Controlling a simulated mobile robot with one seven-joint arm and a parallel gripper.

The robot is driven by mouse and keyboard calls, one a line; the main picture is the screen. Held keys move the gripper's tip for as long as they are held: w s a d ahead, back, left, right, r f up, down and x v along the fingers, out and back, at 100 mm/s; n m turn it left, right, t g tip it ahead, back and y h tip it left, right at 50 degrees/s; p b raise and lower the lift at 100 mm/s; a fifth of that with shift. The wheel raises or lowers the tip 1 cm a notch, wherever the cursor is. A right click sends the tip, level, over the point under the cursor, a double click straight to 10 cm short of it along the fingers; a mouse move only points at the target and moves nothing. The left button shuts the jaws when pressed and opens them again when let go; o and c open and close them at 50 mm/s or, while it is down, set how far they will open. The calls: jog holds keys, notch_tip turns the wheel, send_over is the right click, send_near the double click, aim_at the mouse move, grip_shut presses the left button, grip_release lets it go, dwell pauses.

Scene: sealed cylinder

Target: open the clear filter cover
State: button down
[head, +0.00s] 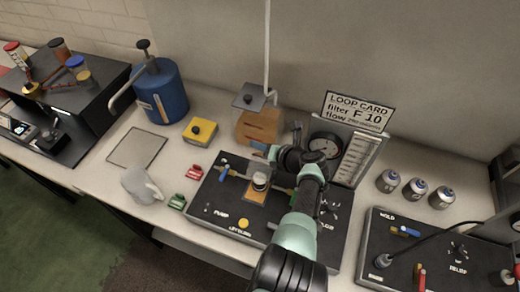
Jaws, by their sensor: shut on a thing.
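The filter unit (260,181) is a small pale cylinder with a dark top. It stands on an orange-brown plate (255,196) on the black pump panel (222,214). My gripper (262,151) is at the left end of my wrist, just behind and above the filter unit. Its jaws are small and partly hidden by my wrist, and are shut on what appears to be the edge of the clear cover. The cover's outline is too faint to make out, so I cannot tell how far it is raised.
A tank of orange liquid (257,127) stands behind my gripper. The gauge board (356,158) and loop card (358,111) are to the right. Red (194,172) and green (177,201) clips and a white jug (141,186) lie left. Several cans (415,189) stand right.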

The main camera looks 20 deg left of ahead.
jog(key=shift+w+f+b, duration=0.25)
jog(key=shift+w+b, duration=0.15)
jog(key=shift+w, duration=0.05)
jog(key=shift+w+f+b, duration=0.1)
jog(key=shift+w+b, duration=0.2)
jog(key=shift+b, duration=0.15)
jog(key=shift+f, duration=0.25)
